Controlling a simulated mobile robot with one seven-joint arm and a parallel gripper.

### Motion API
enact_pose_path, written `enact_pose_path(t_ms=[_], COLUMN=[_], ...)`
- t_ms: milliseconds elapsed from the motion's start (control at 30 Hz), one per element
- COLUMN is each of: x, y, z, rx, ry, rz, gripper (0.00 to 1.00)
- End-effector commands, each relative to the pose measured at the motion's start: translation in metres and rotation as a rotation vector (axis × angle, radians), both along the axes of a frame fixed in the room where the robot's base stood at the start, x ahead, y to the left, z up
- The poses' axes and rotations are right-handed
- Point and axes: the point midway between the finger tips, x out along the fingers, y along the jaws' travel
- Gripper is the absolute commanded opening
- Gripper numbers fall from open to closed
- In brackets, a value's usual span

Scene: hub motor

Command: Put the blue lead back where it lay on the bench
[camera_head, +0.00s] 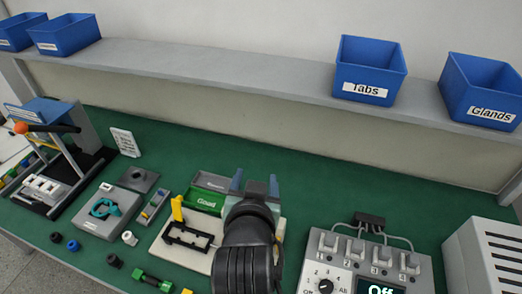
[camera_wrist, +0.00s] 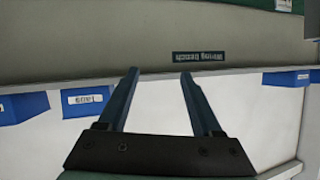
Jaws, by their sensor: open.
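My gripper (camera_head: 255,178) is raised over the middle of the green bench, seen from behind in the head view. In the wrist view its two dark blue fingers (camera_wrist: 158,73) are spread wide with nothing between them. I cannot pick out a blue lead for sure in either view; my arm hides part of the bench. A grey tester (camera_head: 337,252) with numbered sockets and a dial stands to the right of my arm. Its display reads "Off". Grey leads run from its sockets to a black block (camera_head: 370,219) behind it.
Left of my arm are a green "Good" tray (camera_head: 207,198), a pale board (camera_head: 172,250) with a black frame, a grey block (camera_head: 105,222) with a teal part, and small loose parts. A vented grey box (camera_head: 487,262) stands far right. Blue bins (camera_head: 371,72) line the shelf above.

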Motion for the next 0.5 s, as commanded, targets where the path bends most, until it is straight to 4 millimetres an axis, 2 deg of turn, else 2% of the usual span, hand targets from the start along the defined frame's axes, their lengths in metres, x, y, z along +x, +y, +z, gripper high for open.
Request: enact_pose_path(t_ms=[33, 133, 167, 200, 300, 400, 500], x=[0.011, 0.013, 0.009, 0.001, -0.031, -0.068, -0.098], y=[-0.001, -0.003, -0.004, -0.005, -0.007, -0.009, -0.010], z=[0.057, 0.161, 0.191, 0.230, 0.317, 0.379, 0.416], rx=[-0.013, -0.047, -0.059, -0.077, -0.119, -0.157, -0.184], ry=[-0.144, -0.407, -0.486, -0.591, -0.832, -1.024, -1.155], rz=[0.011, 0.028, 0.031, 0.033, 0.029, 0.019, 0.007], gripper=[0.66, 0.66, 0.66, 0.66, 0.66, 0.66, 0.66])
